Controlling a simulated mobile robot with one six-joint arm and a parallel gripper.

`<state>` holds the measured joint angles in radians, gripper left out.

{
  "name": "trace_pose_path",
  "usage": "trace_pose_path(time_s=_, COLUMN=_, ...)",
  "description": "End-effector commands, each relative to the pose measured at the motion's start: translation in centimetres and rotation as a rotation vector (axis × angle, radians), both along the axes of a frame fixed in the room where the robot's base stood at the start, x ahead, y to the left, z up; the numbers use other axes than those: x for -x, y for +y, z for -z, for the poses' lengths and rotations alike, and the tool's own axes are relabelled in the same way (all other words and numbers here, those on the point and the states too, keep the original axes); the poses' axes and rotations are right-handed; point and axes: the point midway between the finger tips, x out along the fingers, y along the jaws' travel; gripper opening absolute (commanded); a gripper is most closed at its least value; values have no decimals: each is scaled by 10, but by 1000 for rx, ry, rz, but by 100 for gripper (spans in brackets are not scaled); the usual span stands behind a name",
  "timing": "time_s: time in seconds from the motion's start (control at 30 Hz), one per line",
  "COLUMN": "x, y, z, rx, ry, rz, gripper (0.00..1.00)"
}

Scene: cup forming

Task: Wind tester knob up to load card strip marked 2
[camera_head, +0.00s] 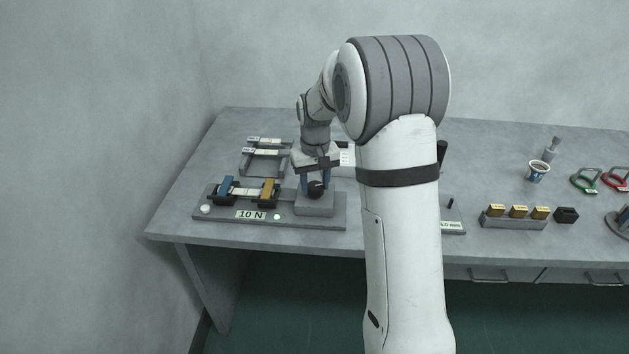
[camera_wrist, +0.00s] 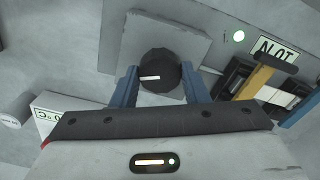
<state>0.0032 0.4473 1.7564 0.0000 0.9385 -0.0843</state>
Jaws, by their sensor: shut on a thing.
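The tester (camera_head: 333,223) is a grey plate near the left end of the table, with a "10 N" label (camera_head: 251,214) and a lit green lamp (camera_head: 277,217). Its blue and yellow clamps (camera_head: 268,190) hold a pale card strip (camera_head: 245,192) between them; I cannot read a mark on it. The black knob (camera_wrist: 159,70) with a white pointer line sits on a grey block. My gripper (camera_wrist: 161,88) reaches down over the knob, its blue fingers shut on it from both sides. In the head view my gripper partly hides the knob.
A rack (camera_head: 265,157) with more pale strips stands behind the tester. A white lamp (camera_head: 206,209) is at the plate's left end. To the right are yellow-topped blocks (camera_head: 518,211), a cup (camera_head: 537,171) and green and red handled tools (camera_head: 586,181).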

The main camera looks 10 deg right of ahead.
Motion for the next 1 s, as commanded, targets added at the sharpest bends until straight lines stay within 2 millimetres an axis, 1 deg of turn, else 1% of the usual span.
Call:
trace_pose_path(time_s=0.2, x=-1, y=0, z=-2, rx=0, ry=-5, rz=205, gripper=18)
trace_pose_path(time_s=0.5, x=-2, y=0, z=-2, rx=0, ry=-6, rz=452, gripper=18)
trace_pose_path(time_s=0.7, x=-2, y=0, z=-2, rx=-1, ry=-6, rz=565, gripper=18)
trace_pose_path(time_s=1.0, x=-2, y=0, z=-2, rx=-1, ry=-6, rz=647, gripper=18)
